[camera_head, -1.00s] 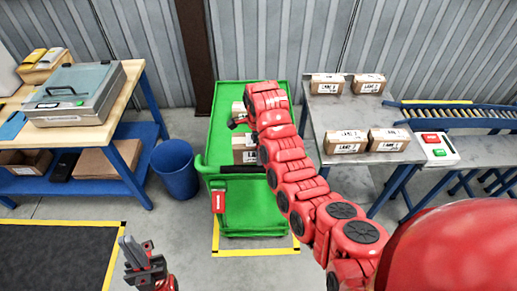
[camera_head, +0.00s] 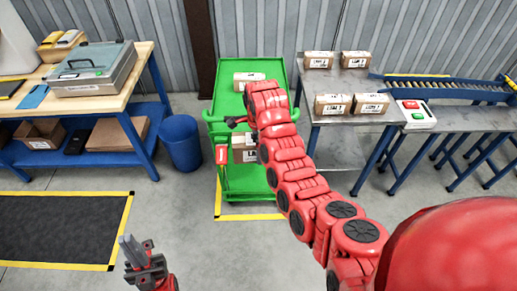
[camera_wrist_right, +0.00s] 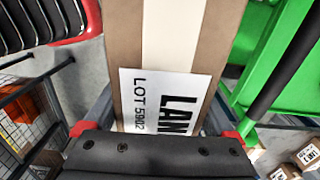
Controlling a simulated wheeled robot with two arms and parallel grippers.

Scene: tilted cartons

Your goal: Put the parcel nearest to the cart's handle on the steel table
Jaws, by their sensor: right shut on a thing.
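A brown parcel (camera_head: 245,155) with a white label hangs just in front of the green cart's (camera_head: 225,92) handle (camera_head: 213,118), partly hidden by my right arm. My right gripper (camera_wrist_right: 165,125) is shut on this parcel (camera_wrist_right: 215,50), and its label reads "LAN…" and "LOT 5902" in the wrist view. Another parcel (camera_head: 248,77) lies on the cart's top, farther from the handle. The steel table (camera_head: 340,82) stands right of the cart. My left gripper (camera_head: 139,252) is empty at the lower left, its fingers apart.
Several parcels (camera_head: 333,104) stand in two rows on the steel table, with a bare strip between. A roller conveyor (camera_head: 440,86) and a button box (camera_head: 415,114) adjoin it. A blue bin (camera_head: 181,143) and a workbench (camera_head: 118,95) stand left. The floor in front is clear.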

